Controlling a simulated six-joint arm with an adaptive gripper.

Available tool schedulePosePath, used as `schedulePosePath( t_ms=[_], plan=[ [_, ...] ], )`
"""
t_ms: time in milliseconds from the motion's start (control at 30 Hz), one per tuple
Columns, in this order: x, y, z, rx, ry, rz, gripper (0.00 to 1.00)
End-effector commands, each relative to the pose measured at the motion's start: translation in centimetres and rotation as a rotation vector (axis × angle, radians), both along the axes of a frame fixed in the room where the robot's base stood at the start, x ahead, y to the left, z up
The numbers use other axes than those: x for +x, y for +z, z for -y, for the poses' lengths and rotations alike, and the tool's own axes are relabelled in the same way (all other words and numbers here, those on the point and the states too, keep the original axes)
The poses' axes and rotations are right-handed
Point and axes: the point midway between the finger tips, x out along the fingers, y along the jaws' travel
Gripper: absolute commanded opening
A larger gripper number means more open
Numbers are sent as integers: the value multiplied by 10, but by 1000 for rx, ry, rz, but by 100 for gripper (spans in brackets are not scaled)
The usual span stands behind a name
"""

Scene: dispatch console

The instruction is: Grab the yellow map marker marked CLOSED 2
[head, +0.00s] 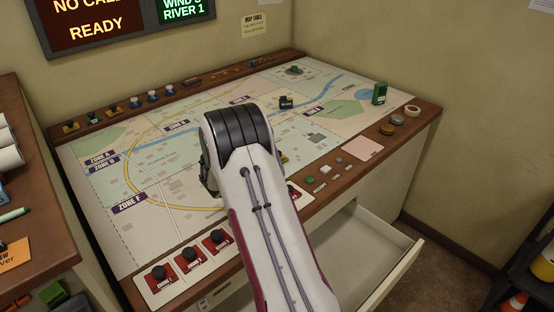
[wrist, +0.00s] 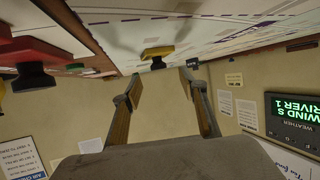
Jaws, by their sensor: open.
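A yellow marker with a black knob (wrist: 157,53) stands on the map in the wrist view, just beyond my fingertips and between their lines. No lettering on it is readable. In the head view a small bit of yellow (head: 284,159) shows beside my arm, mostly hidden. My gripper (wrist: 160,76) is open and empty, with both fingers apart and not touching the marker. In the head view my arm hides the gripper. Two more yellow-based markers with black knobs, one at the left (head: 70,127) and one further right (head: 114,111), stand on the map table's back rim; their labels are unreadable.
Blue-based markers (head: 153,97) stand along the same rim. A dark block (head: 286,103) and a green box (head: 379,93) stand on the map (head: 180,140). Red panels with black knobs (head: 190,257) line the front edge. An open drawer (head: 375,255) juts out below.

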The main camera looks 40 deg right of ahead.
Motion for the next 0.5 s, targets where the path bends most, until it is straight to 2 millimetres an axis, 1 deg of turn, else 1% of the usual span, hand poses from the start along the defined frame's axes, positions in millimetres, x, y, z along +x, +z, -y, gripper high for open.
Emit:
schedulePosePath(
  t_ms=[200,500],
  plan=[
    [5,-7,15,1,0,-1,43],
    [6,-7,17,0,1,-1,43]
  ],
)
